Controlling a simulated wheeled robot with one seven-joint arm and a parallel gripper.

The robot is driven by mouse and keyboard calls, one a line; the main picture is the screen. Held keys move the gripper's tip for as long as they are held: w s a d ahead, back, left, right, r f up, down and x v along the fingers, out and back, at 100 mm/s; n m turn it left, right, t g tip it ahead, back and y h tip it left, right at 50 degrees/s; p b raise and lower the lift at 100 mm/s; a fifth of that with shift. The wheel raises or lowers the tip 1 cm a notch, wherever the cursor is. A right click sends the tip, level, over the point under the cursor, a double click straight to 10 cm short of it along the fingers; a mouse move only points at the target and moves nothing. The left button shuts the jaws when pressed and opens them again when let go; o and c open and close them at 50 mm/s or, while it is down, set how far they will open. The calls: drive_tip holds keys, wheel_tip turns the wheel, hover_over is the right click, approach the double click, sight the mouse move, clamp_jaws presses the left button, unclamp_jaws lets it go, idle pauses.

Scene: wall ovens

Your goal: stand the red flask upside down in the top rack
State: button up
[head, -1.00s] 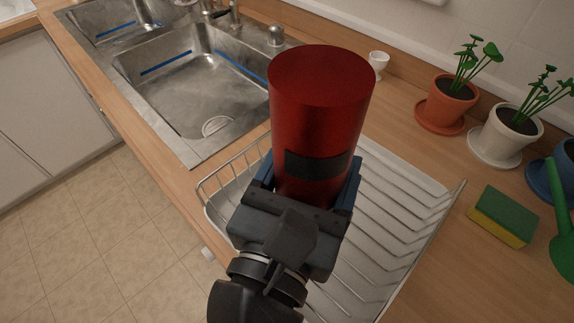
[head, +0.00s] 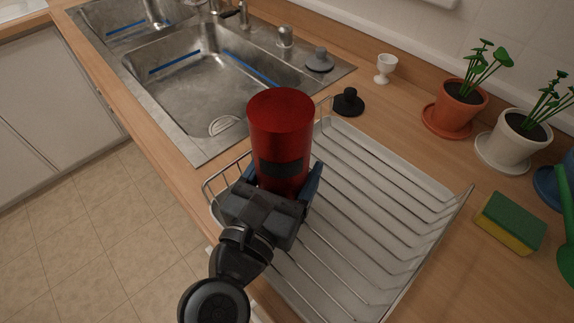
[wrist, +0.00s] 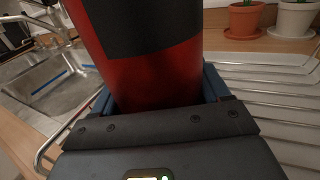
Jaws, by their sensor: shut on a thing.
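The red flask (head: 281,125) is a red cylinder with a dark band, held near upright with a flat red end on top. My gripper (head: 275,190) is shut on its lower part. In the wrist view the flask (wrist: 150,75) fills the space between the jaws (wrist: 160,105), and its upper part is cut off. The dish rack (head: 365,200), a wire rack over a white tray, lies below and to the right of the flask. The flask is over the rack's left end in the head view. I cannot tell whether its lower end touches the wires.
A steel sink (head: 200,85) lies to the back left. A black stopper (head: 348,102) and white egg cup (head: 385,68) stand behind the rack. A sponge (head: 510,222) and potted plants (head: 461,100) are at the right. Much of the rack is empty.

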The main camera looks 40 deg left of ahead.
drive_tip(key=shift+f, duration=0.1)
drive_tip(key=shift+f+b, duration=0.35)
drive_tip(key=shift+f, duration=0.15)
drive_tip(key=o, duration=1.8)
drive_tip(key=shift+s+r+p, duration=0.15)
drive_tip(key=shift+r+p, duration=0.3)
drive_tip(key=shift+r, duration=0.3)
drive_tip(key=b+v, duration=0.2)
drive_tip(key=v, duration=0.9)
drive_tip(key=shift+s+d+f, duration=0.15)
drive_tip(key=shift+s+d, duration=0.05)
drive_tip(key=shift+s, duration=0.15)
